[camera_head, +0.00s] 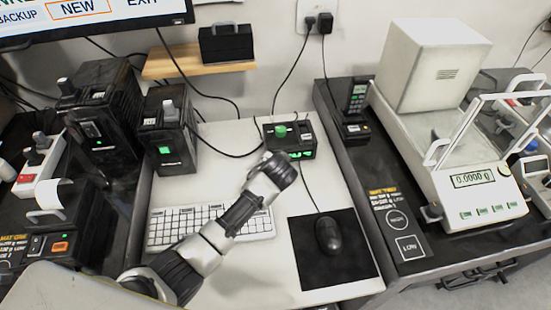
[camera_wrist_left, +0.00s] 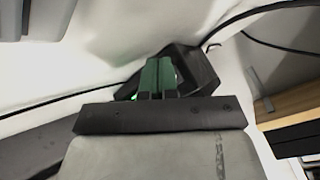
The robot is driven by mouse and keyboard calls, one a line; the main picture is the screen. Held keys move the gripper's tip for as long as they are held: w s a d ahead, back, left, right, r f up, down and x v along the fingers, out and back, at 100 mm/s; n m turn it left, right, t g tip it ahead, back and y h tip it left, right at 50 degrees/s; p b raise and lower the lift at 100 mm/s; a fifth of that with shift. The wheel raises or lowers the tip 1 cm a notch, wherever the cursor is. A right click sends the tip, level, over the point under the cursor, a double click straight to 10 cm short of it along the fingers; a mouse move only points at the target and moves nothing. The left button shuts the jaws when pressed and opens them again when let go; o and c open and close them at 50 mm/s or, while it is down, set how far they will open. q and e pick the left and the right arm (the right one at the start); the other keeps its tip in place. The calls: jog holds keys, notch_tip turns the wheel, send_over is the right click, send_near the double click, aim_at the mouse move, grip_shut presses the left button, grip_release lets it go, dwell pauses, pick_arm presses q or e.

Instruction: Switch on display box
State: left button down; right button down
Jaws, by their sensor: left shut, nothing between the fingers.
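My left gripper (camera_head: 268,157) is at the box's front left, at the end of my arm reaching in from the lower left. In the left wrist view its two green fingers (camera_wrist_left: 158,78) are together and empty, with the dark box (camera_wrist_left: 198,68) just behind them. I cannot tell whether they touch it. The fingers hide part of the box there. My right gripper is not in view.
A white keyboard (camera_head: 180,226) lies under my left arm, and a black mouse (camera_head: 329,236) sits on a dark pad to the right. Black boxes with green lights stand left. A balance (camera_head: 470,190) stands on the right table. Cables run behind the display box.

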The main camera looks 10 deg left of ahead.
pick_arm(q)
jog(key=shift+s+d+p, duration=0.2)
jog(key=shift+s+p, duration=0.25)
jog(key=shift+s, duration=0.05)
jog(key=shift+s+d+p, duration=0.2)
jog(key=shift+s+p, duration=0.25)
jog(key=s+p, duration=0.1)
jog(key=s+d+p, duration=0.1)
jog(key=s, duration=0.1)
jog(key=shift+s+d+r, duration=0.1)
jog(key=shift+d, duration=0.05)
jog(key=shift+s+d+p, duration=0.3)
jog(key=shift+s+p, duration=0.05)
jog(key=shift+s, duration=0.4)
dwell(0.9)
